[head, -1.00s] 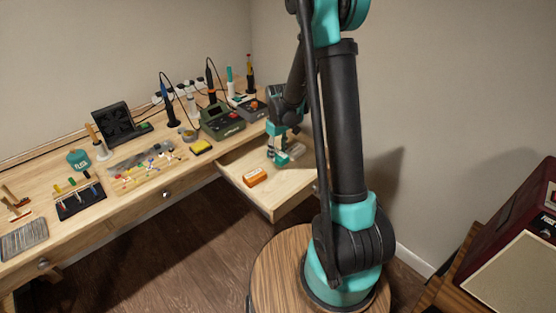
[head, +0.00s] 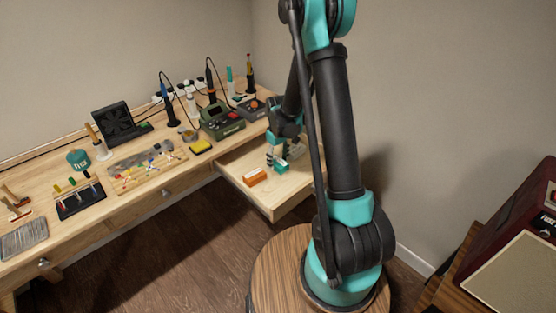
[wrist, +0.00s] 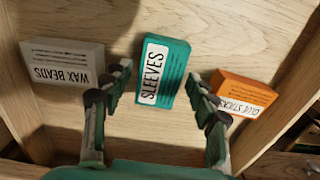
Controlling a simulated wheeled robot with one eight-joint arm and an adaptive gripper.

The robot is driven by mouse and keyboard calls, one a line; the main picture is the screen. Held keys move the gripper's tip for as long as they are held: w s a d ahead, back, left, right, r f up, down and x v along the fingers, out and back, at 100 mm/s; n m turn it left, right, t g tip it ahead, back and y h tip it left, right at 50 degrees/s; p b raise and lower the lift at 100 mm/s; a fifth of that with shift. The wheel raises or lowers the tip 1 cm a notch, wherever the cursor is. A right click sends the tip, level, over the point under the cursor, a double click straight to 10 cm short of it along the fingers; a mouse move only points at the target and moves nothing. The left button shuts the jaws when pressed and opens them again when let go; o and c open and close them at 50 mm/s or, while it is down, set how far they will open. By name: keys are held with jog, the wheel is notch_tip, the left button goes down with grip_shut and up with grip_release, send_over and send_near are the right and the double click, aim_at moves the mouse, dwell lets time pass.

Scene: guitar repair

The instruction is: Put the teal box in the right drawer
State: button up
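The teal box (wrist: 163,72), labelled SLEEVES, lies on the floor of the open right drawer (head: 270,198). In the wrist view it sits between the two fingertips of my gripper (wrist: 160,82). The fingers are apart, with a narrow gap showing between the left finger and the box. In the head view my gripper (head: 278,155) is down inside the drawer, and a small teal patch by its fingers is hard to tell from the gripper itself.
A white WAX BEADS box (wrist: 62,65) lies left of the teal box and an orange glue sticks box (wrist: 238,92) lies right, both in the drawer. The drawer walls are close around. Soldering stations (head: 220,122) and tools stand on the bench above.

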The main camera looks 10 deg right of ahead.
aim_at(278, 162)
dwell(0.3)
notch_tip(278, 162, up, 11)
jog(key=s+d+r+m+t, duration=0.1)
jog(key=s+d+m+t, duration=0.1)
jog(key=s, duration=0.9)
jog(key=s+d+m+t, duration=0.2)
jog(key=s+d+m, duration=0.3)
jog(key=s, duration=0.7)
jog(key=shift+s+d+r, duration=0.3)
jog(key=shift+d+r, duration=0.1)
jog(key=shift+d, duration=0.35)
jog(key=shift+c, duration=0.3)
